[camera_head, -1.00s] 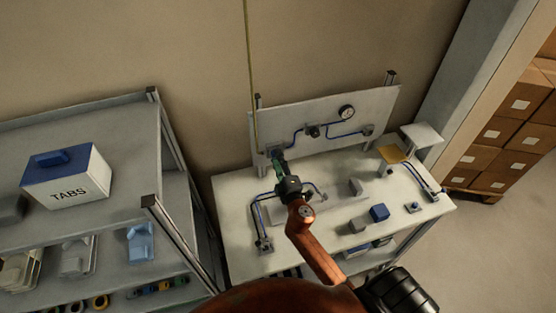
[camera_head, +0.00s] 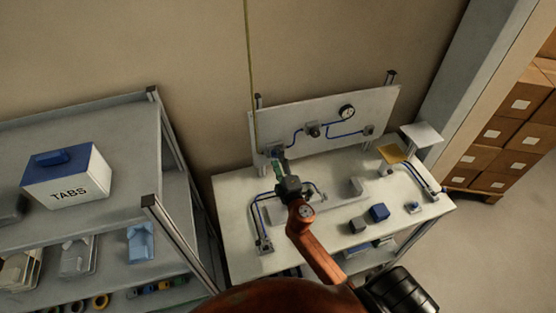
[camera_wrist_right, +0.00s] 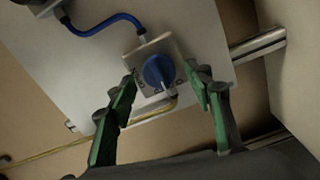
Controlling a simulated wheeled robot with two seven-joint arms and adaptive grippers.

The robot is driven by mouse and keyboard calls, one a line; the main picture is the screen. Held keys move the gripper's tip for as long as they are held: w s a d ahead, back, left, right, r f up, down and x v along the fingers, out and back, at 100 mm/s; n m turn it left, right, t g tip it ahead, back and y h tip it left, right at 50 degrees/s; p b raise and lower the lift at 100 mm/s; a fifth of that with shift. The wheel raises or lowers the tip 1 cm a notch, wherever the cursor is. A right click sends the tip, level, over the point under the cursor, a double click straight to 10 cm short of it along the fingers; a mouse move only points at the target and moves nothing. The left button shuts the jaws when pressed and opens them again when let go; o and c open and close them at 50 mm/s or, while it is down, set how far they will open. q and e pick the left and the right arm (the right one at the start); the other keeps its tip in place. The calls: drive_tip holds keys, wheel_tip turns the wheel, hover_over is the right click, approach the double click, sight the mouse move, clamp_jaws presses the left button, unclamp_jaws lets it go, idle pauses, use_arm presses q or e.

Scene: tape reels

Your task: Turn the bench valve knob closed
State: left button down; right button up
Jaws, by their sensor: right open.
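The blue valve knob (camera_wrist_right: 158,72) sits on a square grey mounting plate (camera_wrist_right: 172,47) on the pale panel, with a blue tube running to the plate. My right gripper (camera_wrist_right: 161,80) is open, with one green-padded finger on each side of the knob in the wrist view. The fingers look apart from the knob; contact cannot be told. In the head view my right gripper (camera_head: 280,169) reaches the lower left of the upright panel (camera_head: 365,109) and mostly hides the knob. My left gripper is not in view.
The white bench (camera_head: 322,220) carries a blue block (camera_head: 379,212), grey blocks and tube fittings. A gauge (camera_head: 347,112) is on the panel. A yellow hose (camera_head: 250,70) hangs close to the gripper. A shelf (camera_head: 110,125) with a TABS box (camera_head: 66,180) stands left.

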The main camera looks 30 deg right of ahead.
drive_tip(key=v, duration=1.2)
idle(0.3)
